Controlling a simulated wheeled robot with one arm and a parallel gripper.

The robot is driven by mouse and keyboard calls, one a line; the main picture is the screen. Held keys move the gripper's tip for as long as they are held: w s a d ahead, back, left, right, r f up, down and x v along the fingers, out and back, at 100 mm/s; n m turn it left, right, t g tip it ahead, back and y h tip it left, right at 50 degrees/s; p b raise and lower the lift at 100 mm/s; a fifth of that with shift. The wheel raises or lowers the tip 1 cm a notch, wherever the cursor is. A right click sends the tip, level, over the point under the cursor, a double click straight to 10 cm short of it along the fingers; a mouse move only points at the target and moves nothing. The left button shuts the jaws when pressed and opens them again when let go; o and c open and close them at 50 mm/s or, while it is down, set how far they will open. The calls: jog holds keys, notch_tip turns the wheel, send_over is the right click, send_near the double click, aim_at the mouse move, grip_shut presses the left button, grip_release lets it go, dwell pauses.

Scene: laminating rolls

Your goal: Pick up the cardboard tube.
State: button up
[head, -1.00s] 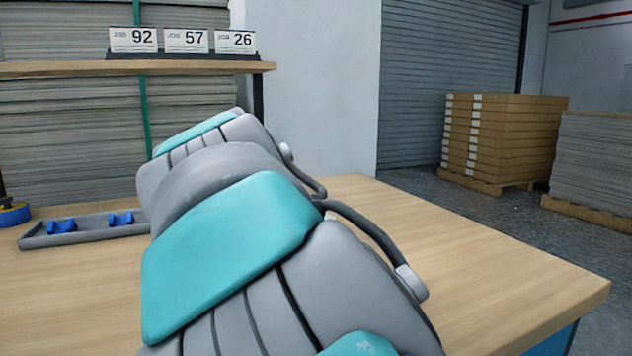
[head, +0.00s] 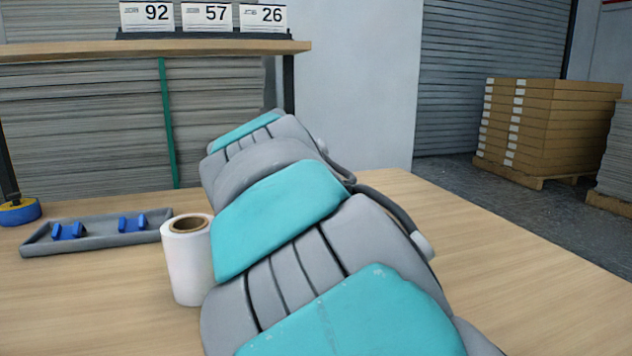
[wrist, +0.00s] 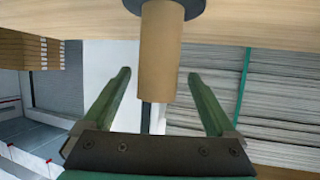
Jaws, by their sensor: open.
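The cardboard tube (wrist: 160,55) is a plain brown cylinder in the upper middle of the wrist view, which shows the scene upside down. One end meets a dark round base (wrist: 182,6) by the wooden tabletop. My gripper (wrist: 158,76) is open, its two green fingers apart. In this view the tube lies between the fingertips, with a gap on each side. No finger visibly touches it, and how deep it sits between them I cannot tell. In the head view my arm covers the middle of the table, and neither the tube nor my gripper shows.
A white roll with a brown core (head: 187,270) stands on the wooden table (head: 90,310), left of my arm. A grey tray (head: 100,242) with blue pieces and a blue round item (head: 20,212) lie behind. A shelf (head: 150,49) with number cards spans the back.

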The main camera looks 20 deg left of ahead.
jog(key=p+x, duration=0.1)
jog(key=x, duration=0.3)
jog(key=shift+w+d+f, duration=0.1)
jog(key=shift+d, duration=0.05)
jog(key=shift+c, duration=0.4)
jog(key=c, duration=1.4)
